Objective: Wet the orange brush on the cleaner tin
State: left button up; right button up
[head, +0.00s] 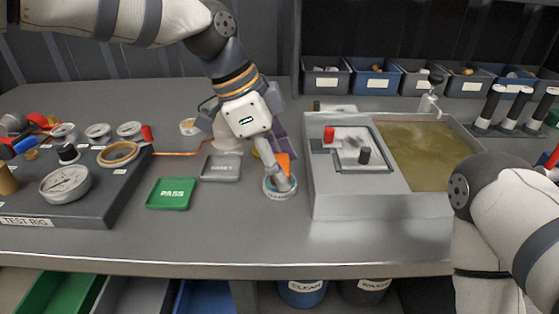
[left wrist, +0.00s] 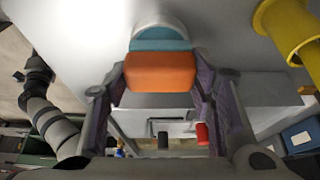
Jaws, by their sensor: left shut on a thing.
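The orange brush (head: 284,161) is held in my left gripper (head: 275,172). In the left wrist view the brush's orange block (left wrist: 160,72) sits between the two purple-padded fingers of my left gripper (left wrist: 161,82). The cleaner tin (head: 281,194), a small round pale tin with a bluish rim, stands on the bench directly under the gripper. In the left wrist view a teal and white rounded shape (left wrist: 160,32) lies just beyond the orange block. The brush's lower end is hidden, so I cannot tell whether it touches the tin. My right gripper is out of view.
A grey basin unit (head: 335,205) with murky liquid stands close right of the tin. A green PASS tray (head: 171,194) and a grey tray (head: 221,168) lie to the left. The test rig (head: 95,200) fills the far left. The bench in front of the tin is clear.

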aim_at(280, 163)
pick_arm(q)
jog(key=shift+f, duration=0.1)
notch_tip(280, 163, up, 5)
jog(key=shift+r+p, duration=0.1)
jog(key=shift+p, duration=0.35)
jog(key=shift+r, duration=1)
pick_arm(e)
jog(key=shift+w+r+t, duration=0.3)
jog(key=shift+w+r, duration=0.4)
pick_arm(q)
jog(key=shift+f, duration=0.1)
